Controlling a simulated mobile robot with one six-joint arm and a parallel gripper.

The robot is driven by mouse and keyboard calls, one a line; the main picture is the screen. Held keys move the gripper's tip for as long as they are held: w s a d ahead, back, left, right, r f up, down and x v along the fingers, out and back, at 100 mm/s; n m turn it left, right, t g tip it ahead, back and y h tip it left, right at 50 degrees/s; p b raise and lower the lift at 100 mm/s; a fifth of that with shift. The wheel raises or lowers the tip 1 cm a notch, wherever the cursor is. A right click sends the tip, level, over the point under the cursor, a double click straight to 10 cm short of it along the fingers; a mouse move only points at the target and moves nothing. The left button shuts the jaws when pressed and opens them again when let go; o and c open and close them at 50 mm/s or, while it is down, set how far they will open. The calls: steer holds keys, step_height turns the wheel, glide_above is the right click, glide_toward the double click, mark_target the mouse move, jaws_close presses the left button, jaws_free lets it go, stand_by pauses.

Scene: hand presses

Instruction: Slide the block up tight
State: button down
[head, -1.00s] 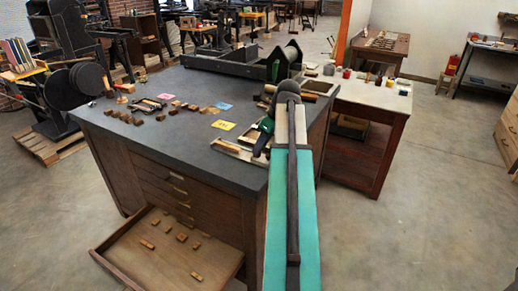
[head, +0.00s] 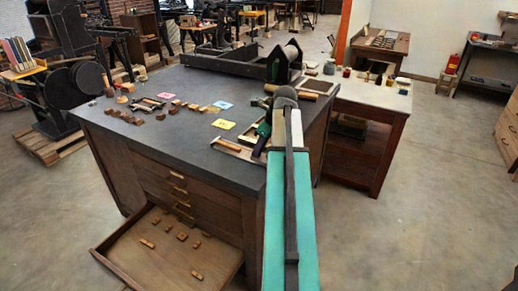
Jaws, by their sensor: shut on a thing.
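My gripper (head: 258,152) is at the right front of the dark cabinet top, low over a shallow wooden tray (head: 236,151). Its dark green and black wrist is partly behind my own arm. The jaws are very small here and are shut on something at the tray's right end. I take this to be the block, but its outline is hidden by the gripper. A pale wooden strip (head: 228,144) lies along the tray's far side. I cannot tell whether the held block touches anything in the tray.
Yellow (head: 223,124) and blue (head: 223,104) cards and several wooden type blocks (head: 175,103) lie on the cabinet top (head: 185,140). A hand press (head: 245,62) stands behind. An open drawer (head: 165,255) juts out at the front. A side table (head: 375,100) stands right.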

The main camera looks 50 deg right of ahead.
steer(key=shift+w, duration=0.1)
steer(key=w+p, duration=0.1)
steer(key=w, duration=0.1)
steer(key=w+a+p, duration=0.1)
steer(key=w, duration=0.2)
steer(key=shift+a+r+p, duration=0.1)
steer(key=shift+r+p, duration=0.05)
steer(key=shift+p, duration=0.2)
steer(key=shift+w, duration=0.4)
steer(key=shift+a, duration=0.1)
steer(key=c, duration=1.6)
jaws_free()
steer(key=shift+c, duration=0.2)
steer(key=shift+s, duration=0.1)
steer(key=b+v, duration=0.1)
steer(key=v, duration=1.2)
steer(key=shift+s+r+b, duration=0.2)
steer(key=shift+b, duration=0.2)
